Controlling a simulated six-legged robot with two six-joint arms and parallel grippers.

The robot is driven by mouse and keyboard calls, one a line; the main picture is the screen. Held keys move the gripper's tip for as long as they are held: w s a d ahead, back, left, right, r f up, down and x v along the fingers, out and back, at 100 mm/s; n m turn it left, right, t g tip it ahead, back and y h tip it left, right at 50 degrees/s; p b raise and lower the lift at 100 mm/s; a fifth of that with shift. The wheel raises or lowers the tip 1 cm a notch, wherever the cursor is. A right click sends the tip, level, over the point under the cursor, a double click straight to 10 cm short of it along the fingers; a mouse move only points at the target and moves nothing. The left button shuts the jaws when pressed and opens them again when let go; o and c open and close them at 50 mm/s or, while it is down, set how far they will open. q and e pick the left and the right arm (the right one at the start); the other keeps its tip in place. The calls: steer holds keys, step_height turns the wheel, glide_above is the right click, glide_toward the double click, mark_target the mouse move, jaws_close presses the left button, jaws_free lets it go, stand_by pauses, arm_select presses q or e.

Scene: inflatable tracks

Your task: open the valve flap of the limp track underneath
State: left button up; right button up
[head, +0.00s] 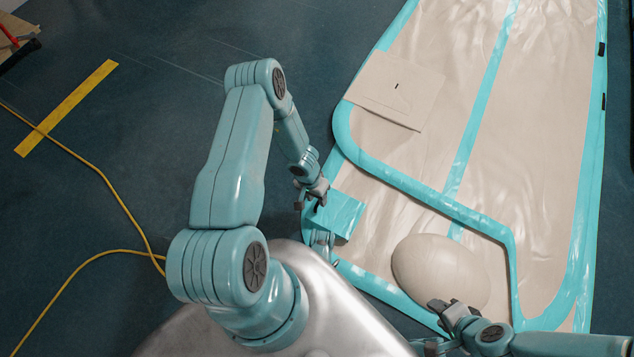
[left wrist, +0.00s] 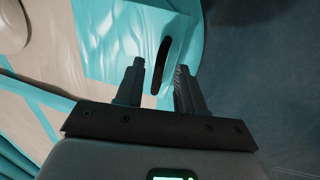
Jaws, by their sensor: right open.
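The limp track (head: 530,90) is a wrinkled beige sheet with teal edging, lying flat on the floor. A teal flap (head: 340,212) sits at its left edge near my body. My left gripper (head: 313,198) is at the flap's upper left side. In the left wrist view my left gripper (left wrist: 160,68) is open, with a curved dark strip (left wrist: 161,60), perhaps a pull tab or slot, between its fingers near the flap's edge. Whether the fingers touch it I cannot tell. My right gripper (head: 457,312) is open by the beige dome (head: 440,270), apart from the flap.
A beige square patch (head: 398,90) with a small dark slit lies further up the track. A yellow cable (head: 110,190) and a yellow floor strip (head: 66,108) lie at the left.

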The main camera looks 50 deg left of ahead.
arm_select(q)
steer(key=shift+f, duration=0.45)
jaws_close()
steer(key=shift+d+r, duration=0.1)
steer(key=shift+r, duration=0.05)
